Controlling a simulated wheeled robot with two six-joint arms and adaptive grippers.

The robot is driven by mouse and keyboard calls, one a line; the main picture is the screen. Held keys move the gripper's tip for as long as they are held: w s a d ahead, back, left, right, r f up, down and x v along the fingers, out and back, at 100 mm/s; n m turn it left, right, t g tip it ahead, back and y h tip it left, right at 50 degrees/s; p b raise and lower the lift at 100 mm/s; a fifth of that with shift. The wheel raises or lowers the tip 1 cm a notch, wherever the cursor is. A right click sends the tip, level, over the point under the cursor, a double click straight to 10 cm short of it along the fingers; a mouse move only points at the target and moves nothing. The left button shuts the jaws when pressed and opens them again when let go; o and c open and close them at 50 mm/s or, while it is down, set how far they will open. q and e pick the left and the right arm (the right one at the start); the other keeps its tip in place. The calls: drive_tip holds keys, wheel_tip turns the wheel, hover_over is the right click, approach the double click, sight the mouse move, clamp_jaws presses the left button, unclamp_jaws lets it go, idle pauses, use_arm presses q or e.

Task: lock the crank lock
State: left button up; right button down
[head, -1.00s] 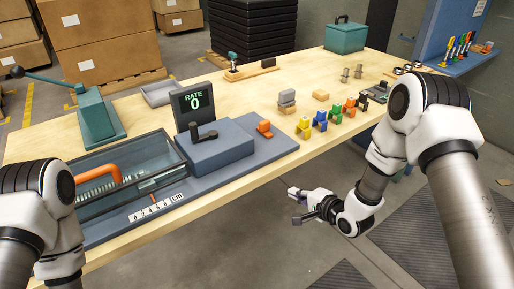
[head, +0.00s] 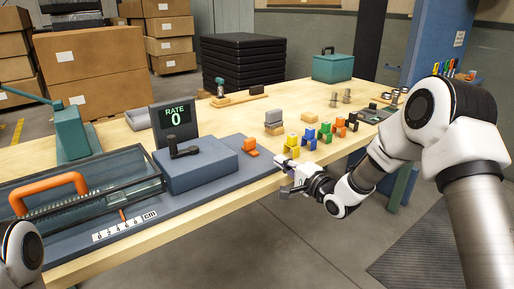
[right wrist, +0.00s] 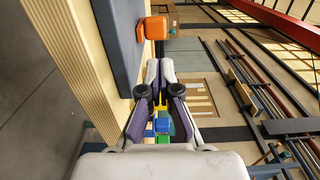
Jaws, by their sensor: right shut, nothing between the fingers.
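The grey-blue crank box (head: 198,170) carries a dark crank (head: 183,148) with an upright knob, on a long blue base plate (head: 215,197). A small orange piece (head: 250,146) sits on the plate to the right of the box; I take it as the lock. It also shows ahead of the fingers in the right wrist view (right wrist: 157,28). My right gripper (head: 283,176) is at the table's front edge, right of the plate's end, apart from the orange piece. Its fingers (right wrist: 158,66) are shut and empty. My left gripper is out of view.
A display reading RATE 0 (head: 174,118) stands behind the crank box. The clear spring trough (head: 120,180) with an orange handle (head: 48,190) is at left. Yellow (head: 291,142), blue, green and orange pieces stand behind my right gripper. Bare tabletop (head: 225,120) lies behind the plate.

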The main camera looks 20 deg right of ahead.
sight(252, 143)
drive_tip(key=x, duration=1.2)
drive_tip(key=shift+f, duration=0.1)
drive_tip(key=shift+s, duration=0.1)
